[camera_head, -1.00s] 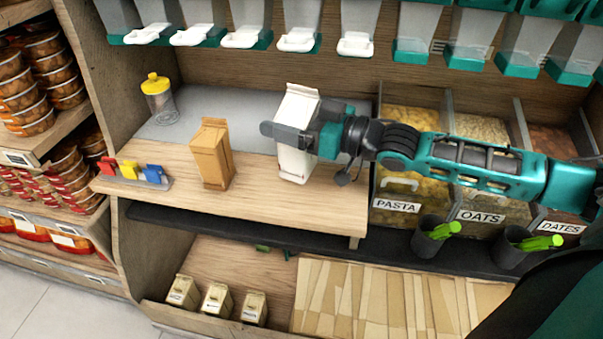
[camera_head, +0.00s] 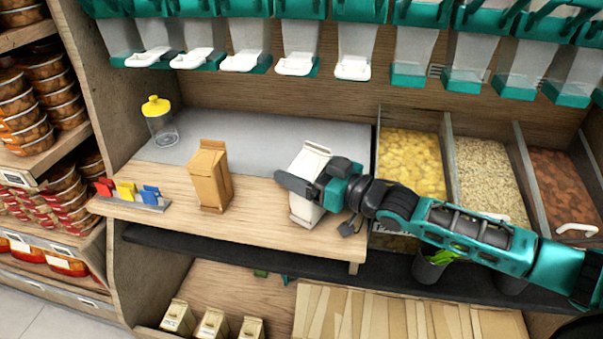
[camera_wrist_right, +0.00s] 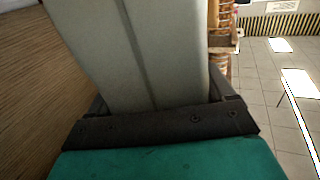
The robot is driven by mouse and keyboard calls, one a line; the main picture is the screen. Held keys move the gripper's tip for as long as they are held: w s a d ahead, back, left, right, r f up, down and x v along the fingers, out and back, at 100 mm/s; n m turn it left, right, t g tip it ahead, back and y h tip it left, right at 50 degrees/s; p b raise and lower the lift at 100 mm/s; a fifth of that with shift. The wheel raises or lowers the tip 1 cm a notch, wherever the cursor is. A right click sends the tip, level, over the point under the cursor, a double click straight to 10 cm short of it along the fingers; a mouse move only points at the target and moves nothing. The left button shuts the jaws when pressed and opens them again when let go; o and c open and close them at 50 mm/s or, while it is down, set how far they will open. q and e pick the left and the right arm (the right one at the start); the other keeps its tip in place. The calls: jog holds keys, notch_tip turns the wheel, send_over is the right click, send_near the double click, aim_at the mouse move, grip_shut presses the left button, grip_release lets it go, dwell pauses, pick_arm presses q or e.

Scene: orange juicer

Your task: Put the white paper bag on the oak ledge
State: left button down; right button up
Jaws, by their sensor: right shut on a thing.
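The white paper bag (camera_head: 310,162) is upright, slightly tilted, at the right part of the oak ledge (camera_head: 265,222) in the head view. My right gripper (camera_head: 305,190) is shut around its middle, coming from the right. The bag's base appears at or just above the oak surface; I cannot tell if it touches. In the right wrist view the bag (camera_wrist_right: 140,50) fills the space between the fingers, its side seam facing the camera. My left gripper is not in view.
A brown paper bag (camera_head: 210,175) stands left of the white bag. A yellow-lidded jar (camera_head: 160,122) stands on the grey back strip, and coloured clips (camera_head: 130,192) sit at the ledge's left. Food bins (camera_head: 410,160) are at the right, dispensers (camera_head: 295,67) above.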

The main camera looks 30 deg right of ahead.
jog(key=shift+f, duration=0.3)
jog(key=o, duration=1.3)
jog(key=shift+c, duration=0.2)
jog(key=shift+s, duration=0.1)
jog(key=p+v, duration=0.3)
jog(key=v, duration=0.8)
jog(key=shift+s+d, duration=0.3)
jog(key=shift+r, duration=0.1)
